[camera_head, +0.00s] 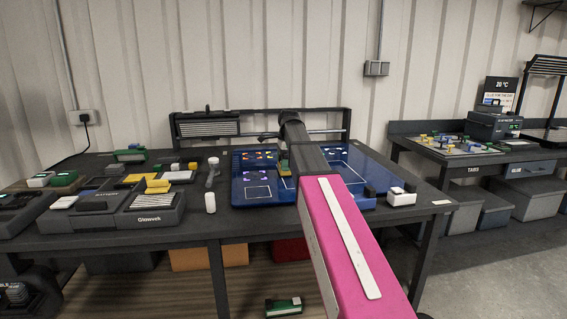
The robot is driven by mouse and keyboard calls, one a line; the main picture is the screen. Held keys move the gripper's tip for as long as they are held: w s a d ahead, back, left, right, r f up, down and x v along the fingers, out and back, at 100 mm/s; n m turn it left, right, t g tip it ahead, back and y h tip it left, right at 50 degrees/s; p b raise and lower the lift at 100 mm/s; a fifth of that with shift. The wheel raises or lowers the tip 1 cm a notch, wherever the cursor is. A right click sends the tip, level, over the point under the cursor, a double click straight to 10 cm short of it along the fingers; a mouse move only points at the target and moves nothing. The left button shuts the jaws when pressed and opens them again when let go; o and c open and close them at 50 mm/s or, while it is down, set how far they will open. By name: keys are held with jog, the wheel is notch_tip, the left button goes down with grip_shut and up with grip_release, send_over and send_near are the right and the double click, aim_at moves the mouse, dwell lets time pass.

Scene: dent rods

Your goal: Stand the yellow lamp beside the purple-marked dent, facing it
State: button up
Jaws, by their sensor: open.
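A blue panel (236,197) lies on the dark bench. A purple mark (257,174) shows on its left part, above a white outlined square; the dent itself is too small to make out. My arm reaches over the panel from the lower right. My gripper (284,155) is small, dark and partly hidden at its far end, close to the yellowish thing. It is open.
Left of the panel stand a grey upright piece (213,170) and a white cylinder (210,203). Yellow blocks (157,186) and grey cases (154,212) crowd the bench's left. A white block (401,196) sits right of the panel. A dark rack (208,127) stands behind.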

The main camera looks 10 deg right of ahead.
notch_tip(320, 180, up, 12)
jog(key=d, duration=0.1)
jog(key=shift+d, duration=0.2)
dwell(0.4)
